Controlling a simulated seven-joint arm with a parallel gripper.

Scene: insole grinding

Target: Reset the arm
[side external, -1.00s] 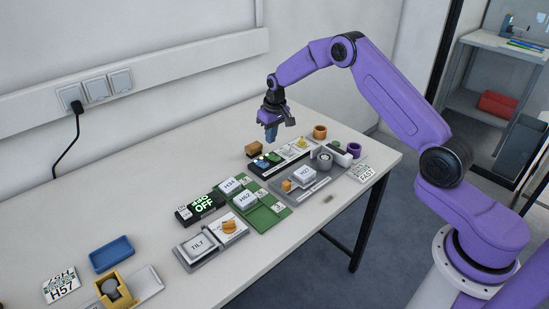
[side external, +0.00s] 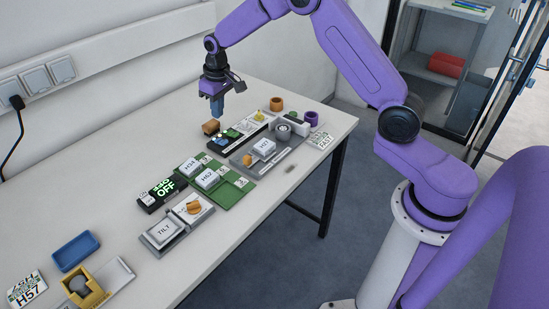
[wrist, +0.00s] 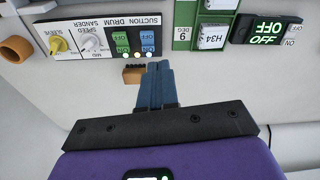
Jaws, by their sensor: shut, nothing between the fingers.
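My gripper (side external: 217,112) points down above the far side of the white table (side external: 120,190), its blue fingers together and empty. In the side view it hovers near a small brown-orange block (side external: 210,127). In the wrist view the closed fingertips (wrist: 160,68) show beside that block (wrist: 135,74) and below the black switch panel labelled "suction" and "drum sander" (wrist: 103,40). No contact with either is visible.
A green board with H34 and H62 blocks (side external: 237,185), a black box reading OFF (side external: 160,192), a grey TILT tray (side external: 178,236) and a grey fixture with a drum (side external: 265,155) crowd the table. A blue tray (side external: 75,251) lies front left. The table's back strip is clear.

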